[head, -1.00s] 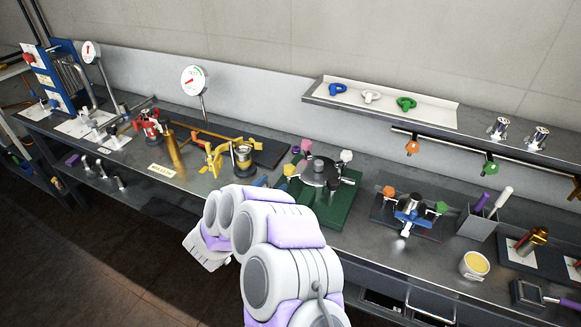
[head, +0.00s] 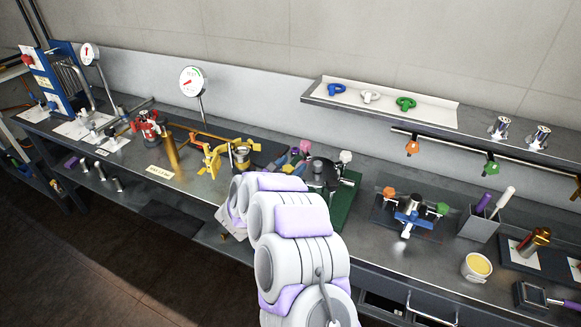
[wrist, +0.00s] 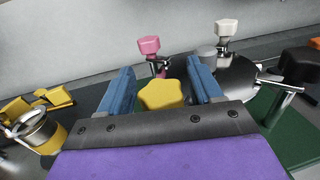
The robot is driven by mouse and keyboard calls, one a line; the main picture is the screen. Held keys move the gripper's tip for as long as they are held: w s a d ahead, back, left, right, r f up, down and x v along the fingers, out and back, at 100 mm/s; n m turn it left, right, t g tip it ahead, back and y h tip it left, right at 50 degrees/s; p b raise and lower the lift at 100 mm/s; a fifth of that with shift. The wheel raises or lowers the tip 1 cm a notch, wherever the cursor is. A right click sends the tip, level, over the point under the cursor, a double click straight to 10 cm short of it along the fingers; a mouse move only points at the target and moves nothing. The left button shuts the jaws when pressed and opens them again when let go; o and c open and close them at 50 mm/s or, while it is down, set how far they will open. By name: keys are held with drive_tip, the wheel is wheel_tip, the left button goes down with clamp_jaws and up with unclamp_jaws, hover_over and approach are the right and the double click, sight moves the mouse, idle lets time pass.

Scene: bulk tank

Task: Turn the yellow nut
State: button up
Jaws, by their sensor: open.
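The yellow nut (wrist: 162,95), a lobed knob, is in the wrist view between the two blue fingers of my gripper (wrist: 160,70). The fingers are open, with a finger on each side of the nut. A gap shows on the left; the right finger is close to it, and I cannot tell whether it touches. The nut's stem is hidden under it. In the head view my arm hides the nut and most of my gripper. A round dark plate (wrist: 237,78) on a green base (wrist: 295,135) is at the right.
A pink knob (wrist: 149,45) and a white knob (wrist: 227,28) stand beyond the nut, and a black knob (wrist: 298,66) is at the right. A yellow clamp (wrist: 38,103) and a metal cup (wrist: 30,132) are at the left. A shelf (head: 420,125) runs above the bench.

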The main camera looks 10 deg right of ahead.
drive_tip(key=shift+c, duration=0.4)
drive_tip(key=c, duration=0.9)
drive_tip(key=shift+n+t+y, duration=0.3)
drive_tip(key=shift+y, duration=0.1)
drive_tip(key=shift+n+t+y+b, duration=0.45)
drive_tip(key=shift+n+t+y, duration=0.35)
drive_tip(key=shift+y, duration=0.2)
drive_tip(key=n+t+y, duration=0.1)
drive_tip(key=n+y, duration=0.1)
drive_tip(key=n+t+y, duration=0.1)
drive_tip(key=y, duration=0.2)
drive_tip(key=shift+w+a+n+y, duration=0.15)
drive_tip(key=shift+n+y, duration=0.15)
drive_tip(key=shift+n, duration=0.1)
drive_tip(key=n+y, duration=0.1)
drive_tip(key=y, duration=0.1)
drive_tip(key=n+y, duration=0.1)
drive_tip(key=y, duration=0.1)
drive_tip(key=n+t+y, duration=0.1)
drive_tip(key=n+y, duration=0.1)
drive_tip(key=shift+w+a, duration=0.1)
drive_tip(key=shift+a, duration=0.25)
drive_tip(key=shift+a+n+g+y, duration=0.15)
drive_tip(key=shift+n+y, duration=0.45)
drive_tip(key=shift+y, duration=0.25)
drive_tip(key=shift+a+n+g+y, duration=0.15)
drive_tip(key=shift+n+y, duration=0.45)
drive_tip(key=shift+y, duration=0.25)
drive_tip(key=shift+a+y, duration=0.1)
drive_tip(key=shift+y, duration=0.3)
